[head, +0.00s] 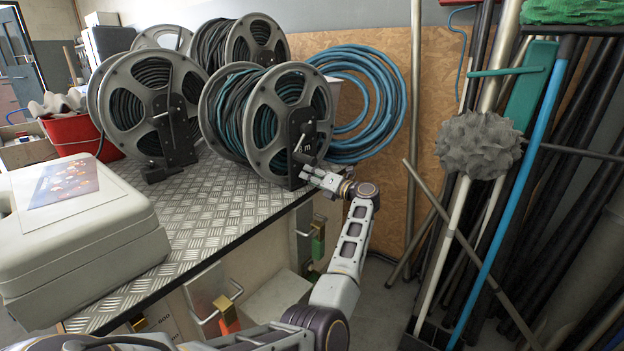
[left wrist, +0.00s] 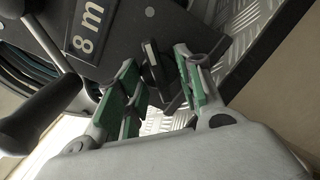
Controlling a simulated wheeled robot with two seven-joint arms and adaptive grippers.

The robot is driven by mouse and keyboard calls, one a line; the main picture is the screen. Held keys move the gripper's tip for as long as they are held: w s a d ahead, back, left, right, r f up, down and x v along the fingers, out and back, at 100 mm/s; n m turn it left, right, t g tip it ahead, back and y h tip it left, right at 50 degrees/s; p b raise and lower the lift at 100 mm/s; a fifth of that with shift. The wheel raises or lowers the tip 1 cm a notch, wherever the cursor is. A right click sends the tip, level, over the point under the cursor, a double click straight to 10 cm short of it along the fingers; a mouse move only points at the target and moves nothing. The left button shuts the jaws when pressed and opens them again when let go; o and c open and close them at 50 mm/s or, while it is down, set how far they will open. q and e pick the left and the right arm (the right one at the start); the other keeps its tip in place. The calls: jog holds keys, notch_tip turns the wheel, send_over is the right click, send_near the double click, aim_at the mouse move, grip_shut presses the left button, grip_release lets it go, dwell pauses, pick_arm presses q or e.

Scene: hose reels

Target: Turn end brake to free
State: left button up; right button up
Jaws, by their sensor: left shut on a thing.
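The end hose reel (head: 268,122) stands near the right corner of the metal-topped bench, with a grey side disc and black and teal hose. Its black end bracket (head: 303,140) carries a plate marked "8 m" (left wrist: 87,28), readable in the left wrist view. My left gripper (head: 313,174) reaches the lower part of this bracket. In the left wrist view its green-padded fingers (left wrist: 160,85) are shut on a small dark lever (left wrist: 153,62), which I take as the end brake. The lever's far end and its exact setting are hard to make out. My right gripper is not in view.
Other hose reels (head: 150,105) stand left of and behind the end reel. A blue hose coil (head: 365,100) hangs on the board behind. A pale case (head: 80,230) lies on the bench (head: 205,205). Poles and brooms (head: 478,145) crowd the right. A dark round handle (left wrist: 45,112) lies close to the fingers.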

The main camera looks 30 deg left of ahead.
pick_arm(q)
jog(key=shift+w+d+f+n, duration=0.1)
jog(key=shift+n, duration=2.05)
jog(key=shift+w+f+n, duration=0.1)
jog(key=shift+n, duration=2.05)
jog(key=o, duration=1)
jog(key=shift+r, duration=0.1)
